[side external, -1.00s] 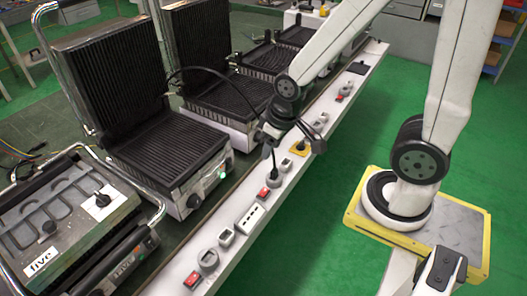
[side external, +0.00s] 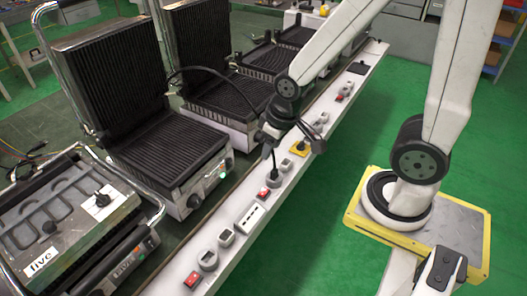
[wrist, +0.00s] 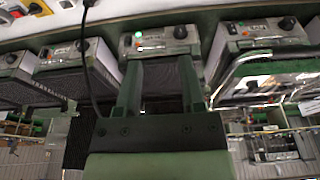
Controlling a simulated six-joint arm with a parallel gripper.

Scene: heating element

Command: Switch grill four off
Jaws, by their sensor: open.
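Several black ribbed grills stand in a row in the side view: a large open one (side external: 168,150) near, another (side external: 228,97) behind it, and smaller ones (side external: 268,59) farther back. I see no numbers, so I cannot tell which is grill four. My gripper (side external: 310,134) is over the white switch rail (side external: 228,262). In the wrist view my gripper (wrist: 158,66) is open and empty, its fingers apart in front of a grill front. That front has a lit green lamp (wrist: 138,35) and a dark knob (wrist: 180,32). Any contact is unclear.
The rail carries several sockets and red switches (side external: 192,278). A black cable (side external: 205,69) arches near my gripper. The green floor (side external: 340,185) right of the rail is open.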

